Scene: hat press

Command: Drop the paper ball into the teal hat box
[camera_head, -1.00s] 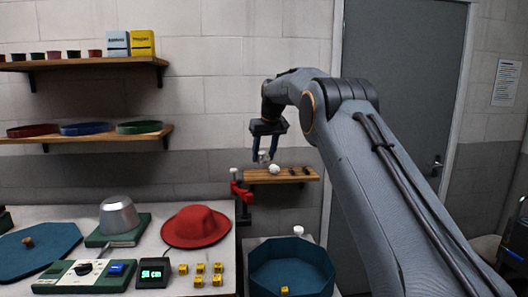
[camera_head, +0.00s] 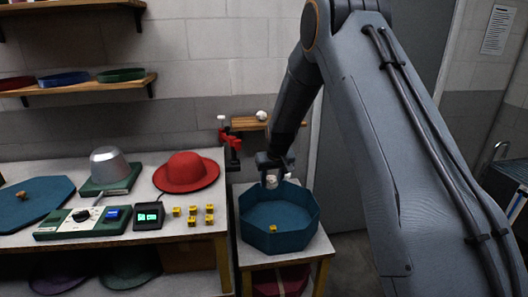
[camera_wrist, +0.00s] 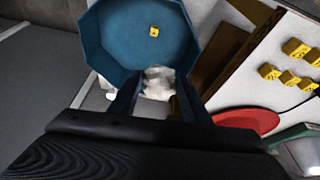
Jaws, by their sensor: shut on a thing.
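The crumpled white paper ball (camera_head: 272,181) is between the fingers of my gripper (camera_head: 270,177), which is shut on it. In the wrist view the ball (camera_wrist: 158,80) shows between the fingertips (camera_wrist: 157,88), overlapping the near rim of the box. The teal hat box (camera_head: 279,242) is octagonal and open, on a small stand at the right of the bench; it also fills the top of the wrist view (camera_wrist: 110,45). In the head view the gripper and ball appear at its back rim; the exact height above it is hard to tell. A yellow cube (camera_head: 301,229) lies inside the box.
A second white ball (camera_head: 261,115) sits on the small wooden shelf (camera_head: 245,124) behind, beside a red clamp (camera_head: 232,138). The bench left holds a red hat (camera_head: 187,172), several yellow cubes (camera_head: 193,221) and a teal lid (camera_head: 45,200).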

